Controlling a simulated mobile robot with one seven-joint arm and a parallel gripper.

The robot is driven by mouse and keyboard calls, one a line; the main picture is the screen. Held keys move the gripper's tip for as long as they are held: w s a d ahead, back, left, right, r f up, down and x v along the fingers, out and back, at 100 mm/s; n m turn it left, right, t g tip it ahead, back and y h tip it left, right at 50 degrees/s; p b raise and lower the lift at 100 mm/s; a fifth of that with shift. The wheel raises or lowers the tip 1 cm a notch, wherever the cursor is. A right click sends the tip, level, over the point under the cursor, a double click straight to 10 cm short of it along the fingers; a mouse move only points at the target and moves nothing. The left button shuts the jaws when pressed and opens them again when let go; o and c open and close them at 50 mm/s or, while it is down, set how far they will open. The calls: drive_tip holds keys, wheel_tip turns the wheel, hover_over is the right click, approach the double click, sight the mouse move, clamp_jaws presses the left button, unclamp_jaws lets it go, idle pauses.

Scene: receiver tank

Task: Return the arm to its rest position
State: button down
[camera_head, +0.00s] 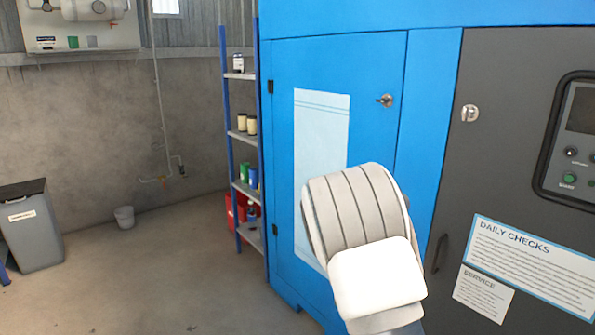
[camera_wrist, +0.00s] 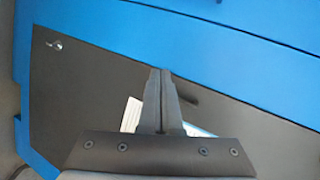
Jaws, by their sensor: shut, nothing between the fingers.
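My gripper (camera_wrist: 161,76) shows in the wrist view with its two dark fingers together and nothing between them. Behind it is the dark grey door (camera_wrist: 90,85) of the blue cabinet, seen at a slant. How far the fingertips are from the door I cannot tell. In the head view my pale arm (camera_head: 362,235) rises in front of the blue cabinet (camera_head: 375,60) and hides part of its door. The gripper itself is not visible in the head view.
The cabinet's dark panel (camera_head: 500,160) has a latch, a control screen and two notices. A shelf rack (camera_head: 242,130) with cans stands left of the cabinet. A grey bin (camera_head: 32,225) and a small bucket (camera_head: 124,217) stand by the wall. The floor between is clear.

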drive_tip(key=s+a+r+n+g+y, duration=0.2)
drive_tip(key=s+a+r+n+y, duration=0.7)
drive_tip(key=s+r+n, duration=0.35)
drive_tip(key=s+r+n+g, duration=0.15)
drive_tip(key=s+n, duration=0.25)
drive_tip(key=s, duration=0.4)
drive_tip(key=s+r+n+g+h+p, duration=0.15)
drive_tip(key=s+n, duration=0.25)
drive_tip(key=s, duration=0.4)
drive_tip(key=s+r+n, duration=0.3)
drive_tip(key=s, duration=0.5)
wheel_tip(320, 180, up, 18)
drive_tip(key=p, duration=1.8)
drive_tip(key=shift+w+a, duration=0.15)
drive_tip(key=shift+w, duration=0.2)
